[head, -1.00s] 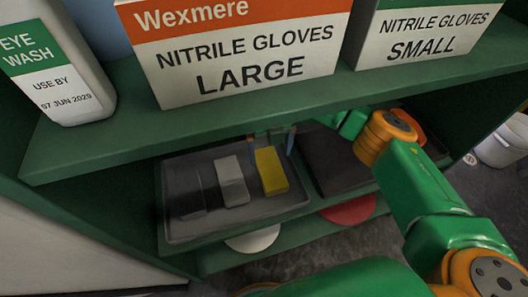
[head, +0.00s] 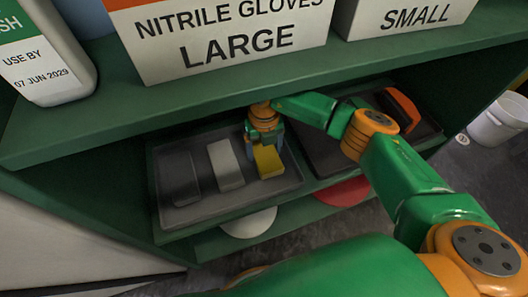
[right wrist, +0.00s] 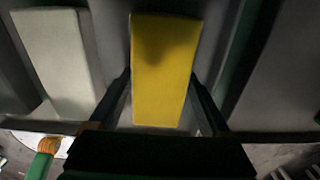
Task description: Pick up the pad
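A yellow pad (head: 268,161) lies at the right side of a grey tray (head: 225,207) on the shelf below the top one. A white pad (head: 226,164) and a dark pad (head: 181,179) lie to its left in the same tray. My right gripper (head: 265,140) is over the far end of the yellow pad, pointing down. In the right wrist view, the yellow pad (right wrist: 162,65) is between the two open fingers, with a thin gap at the left finger. The white pad (right wrist: 60,60) is left of them. My left gripper is out of view.
The top shelf (head: 200,105) overhangs close to my right wrist and carries glove boxes (head: 225,35) and an eye wash bottle (head: 45,60). A darker tray with an orange item (head: 404,110) is to the right. White (head: 249,222) and red (head: 343,191) round things are below.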

